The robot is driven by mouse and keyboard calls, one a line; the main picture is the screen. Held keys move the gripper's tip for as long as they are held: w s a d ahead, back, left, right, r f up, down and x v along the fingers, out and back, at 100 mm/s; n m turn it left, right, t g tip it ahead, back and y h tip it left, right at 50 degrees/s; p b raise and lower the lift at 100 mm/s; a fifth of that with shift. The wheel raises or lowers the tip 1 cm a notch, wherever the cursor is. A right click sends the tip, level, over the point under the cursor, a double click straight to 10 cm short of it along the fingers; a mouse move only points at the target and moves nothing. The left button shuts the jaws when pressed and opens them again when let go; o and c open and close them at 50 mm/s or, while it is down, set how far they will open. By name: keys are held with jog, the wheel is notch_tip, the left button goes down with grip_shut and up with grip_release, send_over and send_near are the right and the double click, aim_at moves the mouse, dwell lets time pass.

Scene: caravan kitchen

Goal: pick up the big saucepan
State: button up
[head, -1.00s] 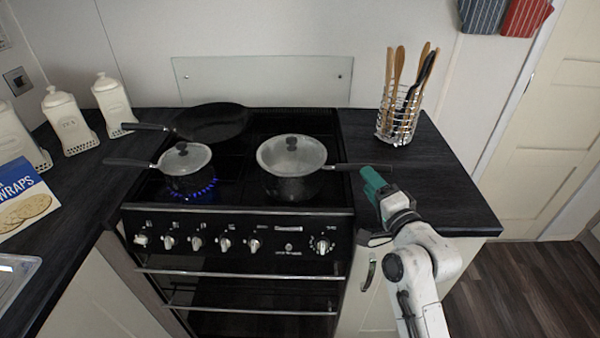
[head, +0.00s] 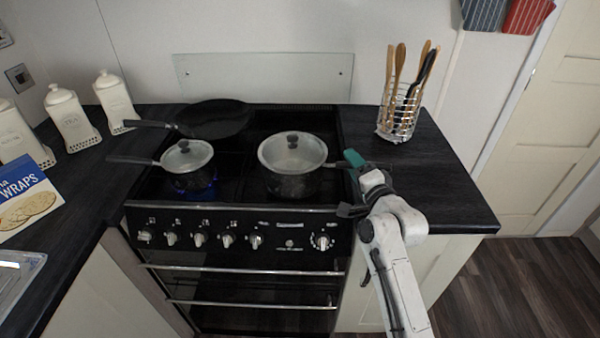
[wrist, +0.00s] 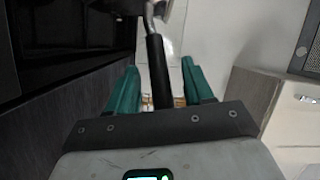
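The big saucepan (head: 292,182) is grey with a lid and black knob, and stands on the right side of the hob. Its dark handle (head: 333,165) points right, toward my gripper (head: 354,159), whose teal fingers hide the handle's far end in the head view. In the wrist view, the black handle (wrist: 158,75) lies between the two teal fingers of my gripper (wrist: 160,88). The fingers are apart, with a visible gap on each side of the handle.
A smaller lidded saucepan (head: 187,165) sits over a blue flame at left, with a black frying pan (head: 213,120) behind it. A utensil basket (head: 397,122) stands on the right worktop (head: 445,190). White canisters (head: 72,120) and a wraps box (head: 28,198) are at left.

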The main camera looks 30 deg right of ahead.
grip_shut()
dwell(1.2)
jog(key=shift+r, duration=0.2)
